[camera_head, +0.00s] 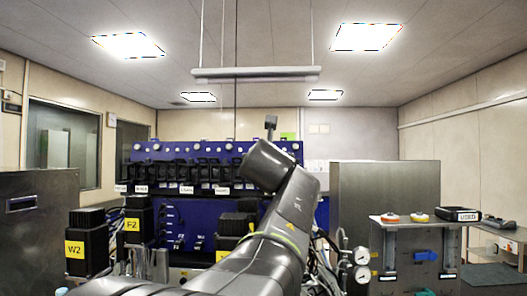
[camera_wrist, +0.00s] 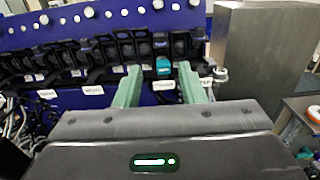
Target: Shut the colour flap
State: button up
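In the wrist view, a small teal flap (camera_wrist: 163,67) stands out as the coloured piece in a row of black pump heads (camera_wrist: 125,50) on the blue panel. I cannot tell how far open it is. My gripper (camera_wrist: 160,70) has two pale green fingers spread apart, with nothing between them. The teal flap shows beyond and between the fingertips, apparently apart from them. In the head view, the row of black pump heads (camera_head: 180,173) shows on the blue panel. My arm covers its right end, and the flap and my fingers are hidden there.
A tall grey metal cabinet (camera_wrist: 262,48) stands right of the panel. Dark units labelled W2 (camera_head: 86,245) and FZ (camera_head: 138,220) stand in front at left. Gauges (camera_head: 361,256) and tubing are right of my arm. A side bench (camera_head: 420,225) holds small items.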

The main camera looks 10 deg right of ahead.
jog(key=w+d+p, duration=0.1)
jog(key=w, duration=0.3)
jog(key=w+p, duration=0.1)
jog(key=w, duration=0.4)
jog(key=w+d, duration=0.1)
jog(key=w, duration=0.3)
jog(key=shift+w+d+p, duration=0.3)
jog(key=shift+d+p, duration=0.05)
jog(key=shift+p, duration=0.05)
jog(key=c, duration=0.7)
jog(key=shift+o, duration=0.2)
jog(key=f+b, duration=0.1)
jog(key=b, duration=0.2)
jog(key=shift+t, duration=0.3)
jog(key=shift+b, duration=0.65)
jog(key=t+b, duration=0.1)
jog(key=b, duration=0.2)
jog(key=t+b, duration=0.1)
jog(key=b, duration=0.3)
jog(key=shift+f+h, duration=0.25)
jog(key=shift+h, duration=0.05)
jog(key=shift+r, duration=0.15)
